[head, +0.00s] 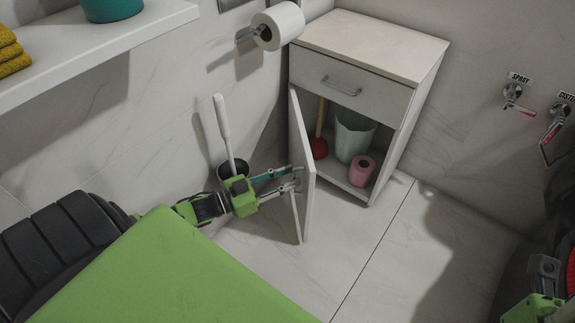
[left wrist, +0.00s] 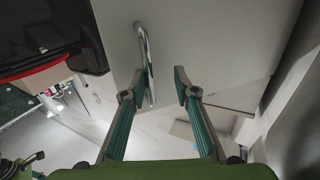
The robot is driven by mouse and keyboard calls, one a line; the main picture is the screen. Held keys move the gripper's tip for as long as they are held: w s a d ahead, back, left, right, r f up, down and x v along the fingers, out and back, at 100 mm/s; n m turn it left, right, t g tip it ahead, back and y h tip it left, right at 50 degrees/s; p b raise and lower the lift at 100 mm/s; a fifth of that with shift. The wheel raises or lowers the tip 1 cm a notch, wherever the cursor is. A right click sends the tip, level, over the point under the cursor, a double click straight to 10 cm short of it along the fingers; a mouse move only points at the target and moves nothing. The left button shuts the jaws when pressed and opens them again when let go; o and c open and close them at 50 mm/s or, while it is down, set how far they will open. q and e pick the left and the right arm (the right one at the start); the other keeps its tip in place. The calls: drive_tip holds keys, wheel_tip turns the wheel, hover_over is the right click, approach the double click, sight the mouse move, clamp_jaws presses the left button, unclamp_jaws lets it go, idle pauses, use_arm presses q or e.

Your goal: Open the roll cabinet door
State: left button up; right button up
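The roll cabinet (head: 372,50) stands against the wall, and its lower door (head: 308,205) is swung well open to the left. The shelf inside is exposed. My left gripper (head: 297,178) is at the outer face of the door. In the left wrist view, the door's bare face (left wrist: 225,45) fills the top, with its curved metal handle (left wrist: 143,48). The fingers of my left gripper (left wrist: 158,83) are apart. The handle lies between them, close to the left finger; whether they touch is unclear. Only part of my right arm shows at the lower right of the head view.
Inside the cabinet are a plunger (head: 319,147), a pale green bin (head: 354,136) and a pink roll (head: 362,170). A toilet brush (head: 225,135) in a dark holder stands behind my left gripper. A toilet roll (head: 279,26) hangs on the wall. Floor right of the door is clear.

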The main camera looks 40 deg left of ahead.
use_arm(q)
drive_tip(key=shift+s+d, duration=0.1)
drive_tip(key=shift+d, duration=0.05)
idle(0.3)
drive_tip(key=shift+s, duration=0.1)
drive_tip(key=v, duration=1.2)
